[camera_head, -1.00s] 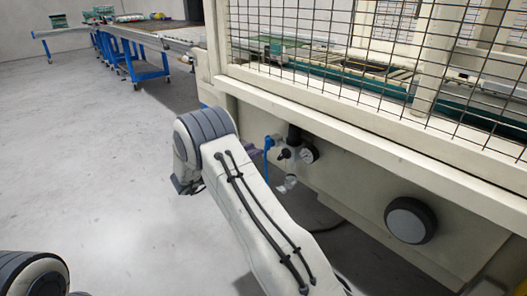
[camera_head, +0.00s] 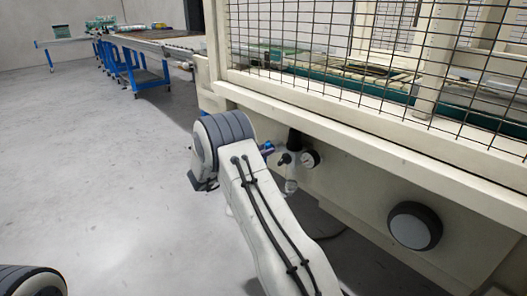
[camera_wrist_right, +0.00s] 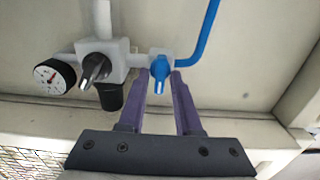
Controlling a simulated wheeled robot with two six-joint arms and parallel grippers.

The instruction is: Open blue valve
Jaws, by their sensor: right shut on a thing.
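The blue valve (camera_wrist_right: 160,68) sits on a white fitting under a cream machine frame. In the right wrist view its blue knob is between the two purple fingertips of my right gripper (camera_wrist_right: 160,76), which is shut on it. A blue pipe (camera_wrist_right: 206,35) rises from beside the valve. In the head view a bit of blue (camera_head: 267,148) shows just right of my right wrist, which hides most of the valve area and the fingers. My left gripper is out of view.
A pressure gauge (camera_wrist_right: 54,77) and a black-and-silver knob (camera_wrist_right: 95,68) sit left of the valve. In the head view, a large round black-rimmed knob (camera_head: 414,225) is on the machine to the right. Wire mesh (camera_head: 370,50) stands above. Open floor (camera_head: 90,170) lies left.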

